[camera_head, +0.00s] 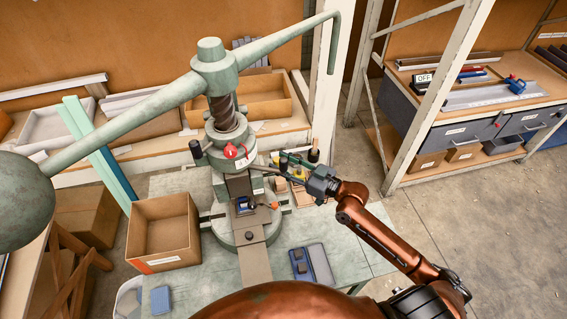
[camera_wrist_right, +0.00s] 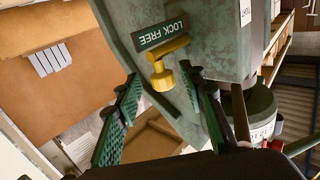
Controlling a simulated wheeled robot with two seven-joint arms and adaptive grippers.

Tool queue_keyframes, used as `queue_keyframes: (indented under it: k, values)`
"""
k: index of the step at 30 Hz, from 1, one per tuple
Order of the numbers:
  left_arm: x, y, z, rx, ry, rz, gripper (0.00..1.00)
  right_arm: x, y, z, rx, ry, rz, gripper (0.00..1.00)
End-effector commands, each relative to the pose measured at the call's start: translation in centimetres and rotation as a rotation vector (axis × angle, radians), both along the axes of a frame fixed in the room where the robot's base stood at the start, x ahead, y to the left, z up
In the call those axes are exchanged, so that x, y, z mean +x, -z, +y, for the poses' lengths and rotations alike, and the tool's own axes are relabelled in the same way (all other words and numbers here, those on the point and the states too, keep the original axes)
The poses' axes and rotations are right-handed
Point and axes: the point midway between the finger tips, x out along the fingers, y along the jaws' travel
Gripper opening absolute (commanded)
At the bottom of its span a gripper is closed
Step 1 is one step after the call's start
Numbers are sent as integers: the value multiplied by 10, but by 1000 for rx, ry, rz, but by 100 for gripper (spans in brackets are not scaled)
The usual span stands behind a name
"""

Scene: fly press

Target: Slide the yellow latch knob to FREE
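The yellow latch knob (camera_wrist_right: 163,78) is on the grey-green press body, beside a dark plate (camera_wrist_right: 160,32) lettered LOCK FREE, upside down in the right wrist view. I cannot tell which word the knob stands at. My right gripper (camera_wrist_right: 163,92) is open, with one green-padded finger on each side of the knob in that view. No contact with the knob shows. My left gripper is not in view.
A cardboard box (camera_head: 164,232) stands left of the press. A blue tray (camera_head: 320,263) lies in front on the right. The press's long arm (camera_head: 125,115) with its ball weight crosses the upper left.

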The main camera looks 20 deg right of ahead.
Motion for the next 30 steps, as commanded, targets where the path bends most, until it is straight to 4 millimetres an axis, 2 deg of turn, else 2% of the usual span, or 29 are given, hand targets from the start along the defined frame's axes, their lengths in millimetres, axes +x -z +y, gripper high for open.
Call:
queue_keyframes:
  k: [5,15,24,30]
  values:
    - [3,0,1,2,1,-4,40,-7,1,-6,-2,1,1,37]
    - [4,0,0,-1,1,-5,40,-52,2,-36,-8,-1,4,37]
    - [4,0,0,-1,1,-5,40,-81,2,-57,-6,1,5,37]
    - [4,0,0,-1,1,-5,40,-94,1,-67,-3,2,3,37]
